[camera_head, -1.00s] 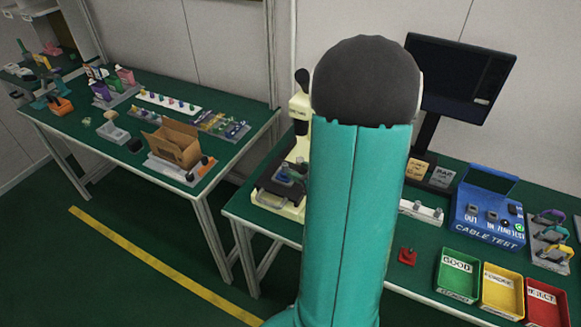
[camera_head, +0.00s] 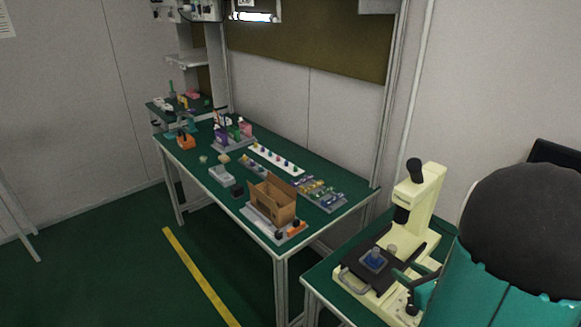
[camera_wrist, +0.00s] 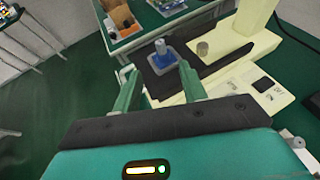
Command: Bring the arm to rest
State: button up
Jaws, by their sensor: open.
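My gripper (camera_wrist: 160,76) is open, with its two green fingers spread apart in the wrist view. A blue block with a grey post (camera_wrist: 162,54) shows just beyond the gap between the fingertips, on the black plate of a cream machine (camera_wrist: 236,52). No object shows clamped in the fingers. In the head view, the cream machine (camera_head: 417,205) stands at the lower right with the blue block (camera_head: 374,260) on its plate. My arm fills the lower right corner there and hides part of the bench.
A second green-topped bench (camera_head: 215,190) at the left holds an open cardboard box (camera_head: 272,200), a white strip of small parts (camera_head: 276,160) and an orange item (camera_head: 186,141). A yellow line (camera_head: 200,275) crosses the open green floor.

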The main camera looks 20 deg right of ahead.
jog(key=w+a+r+n+g+y, duration=0.2)
jog(key=a+r+n+g+y, duration=0.15)
jog(key=a+n, duration=0.65)
jog(key=w+a+r+n+g+y, duration=0.1)
jog(key=a+r+n+g+y, duration=0.25)
jog(key=a+n, duration=0.6)
jog(key=s+a+r+n+h, duration=0.3)
jog(key=a+r+n, duration=0.1)
jog(key=n, duration=0.4)
jog(key=s+a+r+n+h, duration=0.3)
jog(key=a+r+n, duration=0.1)
jog(key=a+n, duration=0.3)
jog(key=shift+r+n+g+h, duration=0.2)
jog(key=shift+n+g+h, duration=0.15)
jog(key=shift+n, duration=0.6)
